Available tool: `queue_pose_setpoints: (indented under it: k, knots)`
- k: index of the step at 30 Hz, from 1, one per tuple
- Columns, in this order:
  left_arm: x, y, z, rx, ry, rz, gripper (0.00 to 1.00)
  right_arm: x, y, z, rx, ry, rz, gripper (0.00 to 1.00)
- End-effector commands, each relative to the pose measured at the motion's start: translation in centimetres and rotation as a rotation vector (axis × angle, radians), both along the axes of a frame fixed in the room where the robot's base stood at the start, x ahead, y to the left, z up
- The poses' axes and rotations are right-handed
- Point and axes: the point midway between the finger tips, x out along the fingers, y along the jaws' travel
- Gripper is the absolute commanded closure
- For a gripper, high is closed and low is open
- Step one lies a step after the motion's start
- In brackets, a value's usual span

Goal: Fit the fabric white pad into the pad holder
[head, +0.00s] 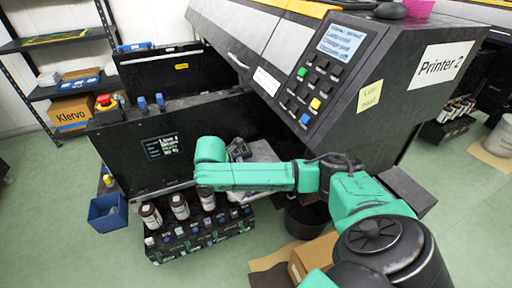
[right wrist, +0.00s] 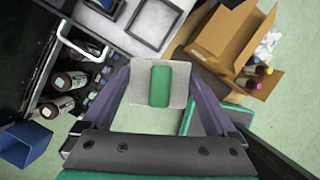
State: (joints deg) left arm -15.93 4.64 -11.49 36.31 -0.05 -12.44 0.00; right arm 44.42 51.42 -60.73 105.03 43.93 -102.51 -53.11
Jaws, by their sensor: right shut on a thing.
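My right gripper (right wrist: 160,84) is shut on the white pad (right wrist: 138,87), its two purple fingers at the pad's left and right edges. The pad is a pale square with a green block on its middle. A dark square frame with a grey inside, which looks like the pad holder (right wrist: 134,35), lies ahead of the pad at the top of the right wrist view. The pad is apart from it in the picture; the height between them is unclear. In the head view my right arm reaches in front of the printer and hides most of this area. My left gripper is not in view.
Several ink bottles (head: 180,206) stand in a black rack (head: 205,241) below the printer (head: 310,85). A blue bin (head: 108,213) is left of them. An open cardboard box (right wrist: 222,38) with coloured-cap bottles (right wrist: 255,72) lies right of the holder in the wrist view.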

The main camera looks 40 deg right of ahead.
Motion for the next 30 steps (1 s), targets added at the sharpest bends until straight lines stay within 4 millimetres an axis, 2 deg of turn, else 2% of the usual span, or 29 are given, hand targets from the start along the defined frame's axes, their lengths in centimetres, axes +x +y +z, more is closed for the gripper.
queue_pose_setpoints:
  k: [1,6,9,12,20,30]
  knots:
    - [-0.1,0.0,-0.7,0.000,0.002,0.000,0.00,0.4,-2.0,-0.4,-0.004,0.002,0.149,0.61]
    - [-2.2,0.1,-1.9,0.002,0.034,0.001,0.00,2.5,-7.6,0.7,-0.001,0.004,0.709,0.61]
    - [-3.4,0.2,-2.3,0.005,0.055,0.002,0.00,3.3,-9.6,1.5,0.005,0.002,0.930,0.61]
    - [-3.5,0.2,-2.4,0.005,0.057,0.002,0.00,3.7,-10.5,1.9,0.010,0.002,1.051,0.61]
    - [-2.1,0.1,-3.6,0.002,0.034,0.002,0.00,3.8,-10.7,1.0,0.012,0.003,1.098,0.61]
    - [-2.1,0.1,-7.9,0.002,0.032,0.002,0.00,3.8,-10.7,-2.0,0.011,0.004,1.096,0.61]
